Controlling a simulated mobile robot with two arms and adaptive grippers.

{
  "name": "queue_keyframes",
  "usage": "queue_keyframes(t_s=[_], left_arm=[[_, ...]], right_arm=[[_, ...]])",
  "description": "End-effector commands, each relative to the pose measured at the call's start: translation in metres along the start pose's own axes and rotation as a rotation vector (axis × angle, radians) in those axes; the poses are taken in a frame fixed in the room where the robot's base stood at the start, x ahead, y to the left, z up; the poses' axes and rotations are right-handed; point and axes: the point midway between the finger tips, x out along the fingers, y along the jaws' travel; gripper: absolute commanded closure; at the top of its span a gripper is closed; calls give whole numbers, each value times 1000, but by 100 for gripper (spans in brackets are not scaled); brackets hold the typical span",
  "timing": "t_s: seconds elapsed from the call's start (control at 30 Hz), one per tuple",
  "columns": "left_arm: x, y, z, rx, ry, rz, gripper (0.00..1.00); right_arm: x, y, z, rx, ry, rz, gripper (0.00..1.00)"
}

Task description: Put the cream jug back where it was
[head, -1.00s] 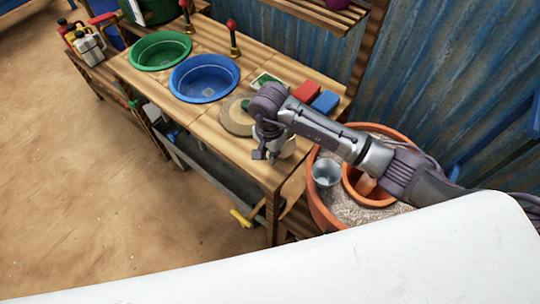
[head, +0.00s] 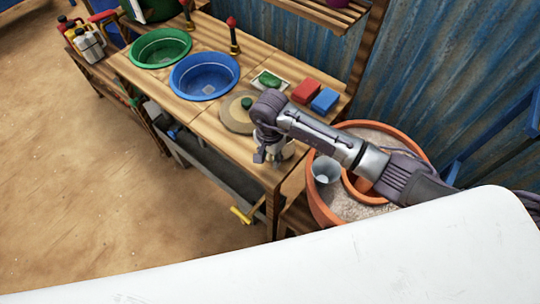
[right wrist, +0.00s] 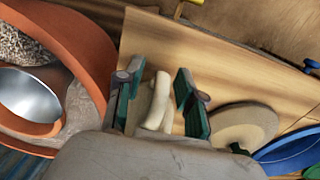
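The cream jug (head: 287,151) stands at the front right corner of the wooden table, partly hidden behind my right gripper (head: 267,155). In the right wrist view a pale cream curved part of the jug (right wrist: 157,103) shows between the two green-padded fingers of that gripper (right wrist: 160,92). The fingers are apart, with a gap visible on the right side of the cream part; whether the left finger touches it I cannot tell. The rest of the jug is hidden by the gripper body. My left gripper is not in view.
A round grey-brown disc (head: 233,117) lies beside the jug. Blue (head: 203,91) and green basins, a red block (head: 305,91) and a blue block (head: 325,100) stand on the table. A large orange tub (head: 318,205) holding a metal cup (head: 326,170) is at the right.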

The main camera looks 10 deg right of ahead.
Motion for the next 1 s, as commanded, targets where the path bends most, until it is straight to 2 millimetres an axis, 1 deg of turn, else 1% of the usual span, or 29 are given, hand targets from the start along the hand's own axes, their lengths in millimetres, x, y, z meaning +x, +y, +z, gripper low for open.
queue_keyframes(t_s=[0.07, 0.17, 0.27, 0.5, 0.6, 0.7, 0.83, 1.0], left_arm=[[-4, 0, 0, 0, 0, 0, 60], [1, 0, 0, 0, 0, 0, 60], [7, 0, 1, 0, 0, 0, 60], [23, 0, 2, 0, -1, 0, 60], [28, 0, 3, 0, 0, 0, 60], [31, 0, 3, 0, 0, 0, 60], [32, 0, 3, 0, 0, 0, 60], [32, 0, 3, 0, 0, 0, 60]], right_arm=[[-4, 0, 0, 0, 0, 0, 62], [-11, -2, -1, -2, 2, -5, 62], [-28, -1, -2, -3, 5, -6, 62], [-80, -1, -1, -3, 5, -6, 62], [-98, -1, -1, -2, 4, -4, 62], [-111, -1, -1, 0, 3, -2, 62], [-121, 0, 0, 0, 2, -1, 62], [-123, 0, 0, 1, 0, 1, 62]])
